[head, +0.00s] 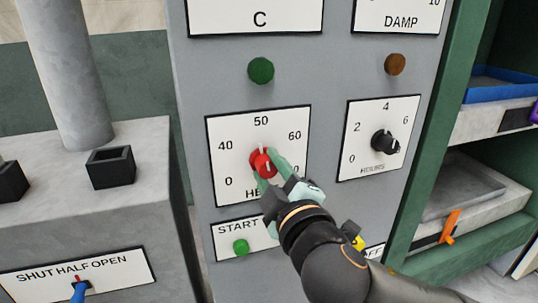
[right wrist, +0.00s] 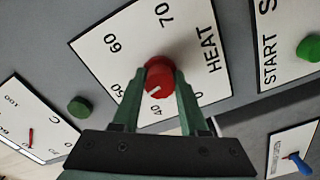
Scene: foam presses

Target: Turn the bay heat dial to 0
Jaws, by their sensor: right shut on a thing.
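The heat dial is a red knob (head: 259,163) on a white plate (head: 238,128) marked 0, 40, 50, 60 and more, lettered HEAT. It also shows as a red knob in the right wrist view (right wrist: 160,78). Its white mark points close to 50 in the head view. My right gripper (head: 266,163) is shut on the red knob, one finger on each side of it, also in the right wrist view (right wrist: 162,84). The gripper hides part of the plate's lower right. My left gripper is not in view.
An HOURS dial (head: 384,142) with a black knob sits to the right. A green button (head: 240,247) on the START plate lies below. Green (head: 260,70) and brown (head: 395,64) lamps sit above. A SHUT HALF OPEN lever (head: 79,291) is lower left; shelves (head: 490,120) stand right.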

